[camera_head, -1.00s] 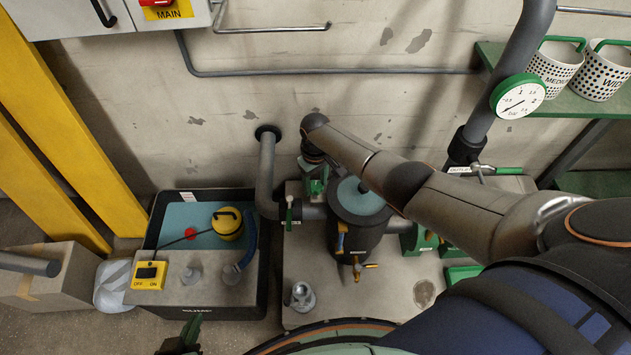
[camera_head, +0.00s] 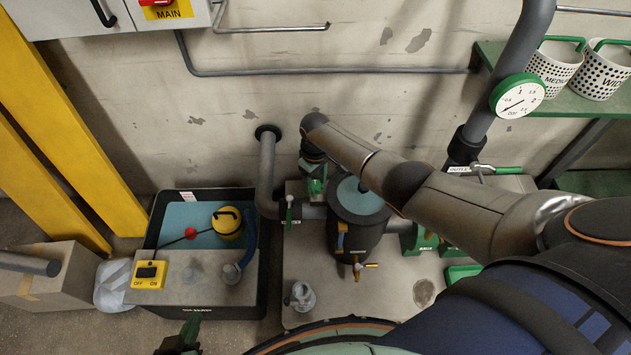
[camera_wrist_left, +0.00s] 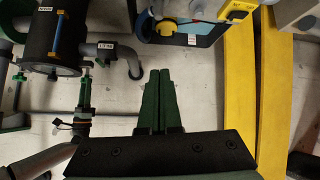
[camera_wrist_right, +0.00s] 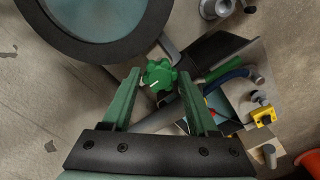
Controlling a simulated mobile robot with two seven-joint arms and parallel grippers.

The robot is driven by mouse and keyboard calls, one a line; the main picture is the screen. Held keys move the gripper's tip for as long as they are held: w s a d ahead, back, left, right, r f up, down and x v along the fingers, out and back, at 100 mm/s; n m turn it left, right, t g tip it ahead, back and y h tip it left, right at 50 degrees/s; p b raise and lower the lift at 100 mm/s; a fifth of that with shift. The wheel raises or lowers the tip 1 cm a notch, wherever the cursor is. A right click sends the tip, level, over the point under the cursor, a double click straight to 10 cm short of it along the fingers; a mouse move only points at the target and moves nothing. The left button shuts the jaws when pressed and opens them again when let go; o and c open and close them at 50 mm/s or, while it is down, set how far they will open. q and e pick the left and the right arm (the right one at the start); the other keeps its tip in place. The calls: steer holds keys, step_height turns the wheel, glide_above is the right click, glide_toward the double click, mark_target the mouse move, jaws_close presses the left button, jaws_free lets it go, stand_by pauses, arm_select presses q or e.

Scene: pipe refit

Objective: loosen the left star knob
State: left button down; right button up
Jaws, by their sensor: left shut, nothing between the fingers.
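The green star knob (camera_wrist_right: 160,74) with a short white mark shows in the right wrist view, beside the round rim of the canister. My right gripper (camera_wrist_right: 159,82) is open, with one finger on each side of the knob; gaps show between fingers and knob. In the head view my right arm reaches over the dark canister (camera_head: 357,235) with its blue-green lid, and its gripper (camera_head: 315,186) is at the canister's left side. The knob cannot be told apart from the green fingers there. My left gripper (camera_wrist_left: 162,82) is shut and empty; it shows at the bottom left of the head view (camera_head: 190,335).
A grey pipe (camera_head: 267,175) with a green-handled valve (camera_head: 289,208) stands left of the canister. A black tub (camera_head: 262,285) holds blue-green liquid and a yellow pump (camera_head: 228,223). A yellow switch box (camera_head: 149,274) sits on its ledge. A pressure gauge (camera_head: 518,96) is at right.

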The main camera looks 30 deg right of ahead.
mark_target(315, 185)
steer(key=shift+o, duration=0.8)
steer(key=shift+r, duration=0.3)
step_height(315, 185, up, 7)
steer(key=p, duration=0.4)
steer(key=shift+f, duration=0.1)
arm_select(q)
steer(key=a+r, duration=0.1)
steer(key=s+a+r+p, duration=0.1)
steer(key=r, duration=0.1)
arm_select(e)
step_height(315, 185, up, 5)
steer(key=shift+r, duration=0.1)
arm_select(q)
steer(key=shift+d+r+p, duration=0.1)
steer(key=shift+p, duration=0.2)
